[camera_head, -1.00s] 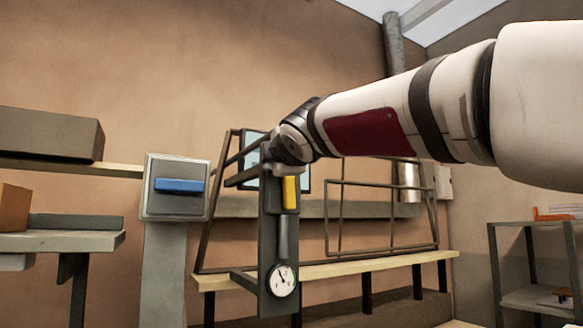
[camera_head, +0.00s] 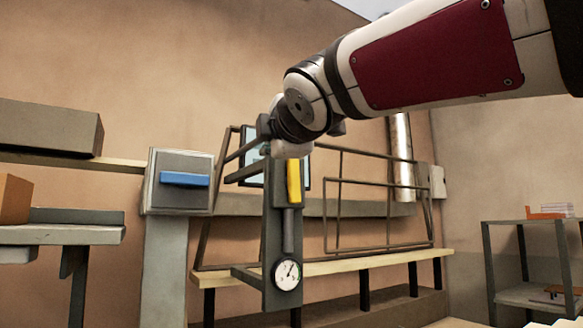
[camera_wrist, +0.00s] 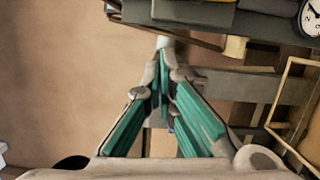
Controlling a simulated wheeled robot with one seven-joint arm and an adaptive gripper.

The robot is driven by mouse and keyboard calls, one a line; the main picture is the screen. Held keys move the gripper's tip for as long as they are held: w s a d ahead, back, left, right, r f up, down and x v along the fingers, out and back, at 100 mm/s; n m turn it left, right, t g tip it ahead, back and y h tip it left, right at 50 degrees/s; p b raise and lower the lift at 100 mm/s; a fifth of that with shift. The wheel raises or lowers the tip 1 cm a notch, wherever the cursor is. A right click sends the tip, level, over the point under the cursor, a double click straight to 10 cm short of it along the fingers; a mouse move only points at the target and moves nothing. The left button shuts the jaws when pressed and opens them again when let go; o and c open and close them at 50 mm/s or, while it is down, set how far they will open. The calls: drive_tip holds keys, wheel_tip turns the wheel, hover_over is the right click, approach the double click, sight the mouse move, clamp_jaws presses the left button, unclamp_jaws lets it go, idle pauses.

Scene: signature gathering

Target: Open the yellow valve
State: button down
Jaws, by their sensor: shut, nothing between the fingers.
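The yellow valve handle (camera_head: 294,181) stands upright on the upper part of a narrow dark grey panel (camera_head: 271,225). A round white gauge (camera_head: 287,273) sits at the panel's lower end, its needle pointing up and right. My wrist is just above and left of the handle in the head view, and my gripper's fingers are mostly hidden there. In the wrist view my gripper (camera_wrist: 163,60) shows its teal fingers meeting at the tips, with nothing between them. The gauge (camera_wrist: 311,18) and part of the panel show along that view's top edge. I cannot tell whether the gripper touches the panel.
A grey box with a blue handle (camera_head: 185,179) stands on a post at left. Behind the panel are a metal frame (camera_head: 335,215) and a long bench (camera_head: 350,265). Shelves stand at the far left and at the right (camera_head: 530,222). Bare floor is barely visible.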

drive_tip(key=shift+v, duration=0.9)
drive_tip(key=shift+d+f, duration=0.1)
drive_tip(key=s+d+f+m+g+h, duration=0.35)
drive_tip(key=d+f+m, duration=0.45)
drive_tip(key=f, duration=0.4)
drive_tip(key=s+d+f+m+g+h, duration=0.3)
drive_tip(key=s+d+f+m, duration=0.25)
drive_tip(key=d+f, duration=0.65)
drive_tip(key=s+d+f+m+g, duration=0.2)
drive_tip(key=s+f+m, duration=0.2)
drive_tip(key=s+f, duration=0.3)
drive_tip(key=s+d+f+m+g, duration=0.2)
drive_tip(key=s+f+m, duration=0.3)
drive_tip(key=s+f, duration=0.3)
wheel_tip(320, 180, down, 5)
drive_tip(key=shift+r+g, duration=0.15)
drive_tip(key=shift+g, duration=0.4)
drive_tip(key=shift+d, duration=0.1)
